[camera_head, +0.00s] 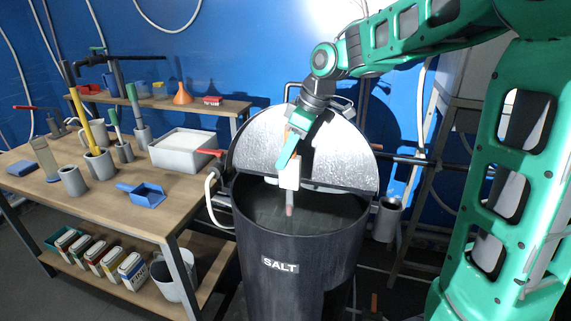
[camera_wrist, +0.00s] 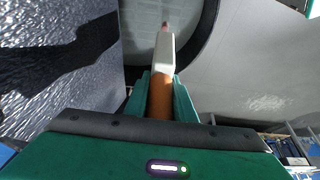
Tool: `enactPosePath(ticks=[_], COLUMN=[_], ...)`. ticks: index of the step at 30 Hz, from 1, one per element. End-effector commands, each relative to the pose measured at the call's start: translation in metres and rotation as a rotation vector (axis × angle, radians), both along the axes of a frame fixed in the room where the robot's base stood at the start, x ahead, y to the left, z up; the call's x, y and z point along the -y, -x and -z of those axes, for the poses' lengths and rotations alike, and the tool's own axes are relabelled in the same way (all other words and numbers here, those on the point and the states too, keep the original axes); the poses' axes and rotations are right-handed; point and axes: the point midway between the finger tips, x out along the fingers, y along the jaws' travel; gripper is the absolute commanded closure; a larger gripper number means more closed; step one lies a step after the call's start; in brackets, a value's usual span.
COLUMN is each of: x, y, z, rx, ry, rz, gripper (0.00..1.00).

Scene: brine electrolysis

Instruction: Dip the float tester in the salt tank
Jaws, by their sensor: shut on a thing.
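The salt tank (camera_head: 290,270) is a dark, round drum with a SALT label, its half lid (camera_head: 260,150) raised at the back. My gripper (camera_head: 289,150) is over the tank opening, pointing down, shut on the float tester (camera_head: 289,177). The tester has an orange handle, a white block and a thin stem with a reddish tip. Its tip (camera_head: 289,210) is at or below the rim level; I cannot tell if it touches the liquid. In the wrist view the tester (camera_wrist: 163,60) points away from my gripper (camera_wrist: 160,95) toward the grey liquid.
A wooden bench (camera_head: 130,215) on the left holds several cups, a white tray (camera_head: 183,148) and a blue scoop (camera_head: 142,194). A red-handled valve (camera_head: 210,153) is by the tank's left side. A metal cup (camera_head: 387,218) hangs right of the tank.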

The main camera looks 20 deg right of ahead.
Motion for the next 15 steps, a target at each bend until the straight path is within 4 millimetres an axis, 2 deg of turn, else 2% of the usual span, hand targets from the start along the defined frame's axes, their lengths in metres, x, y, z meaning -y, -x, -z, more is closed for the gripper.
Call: enactPosePath(ticks=[15], x=[0.0], y=[-0.001], z=[-0.04], rx=[0.002], ry=[0.0], rz=[-0.001], gripper=[1.0])
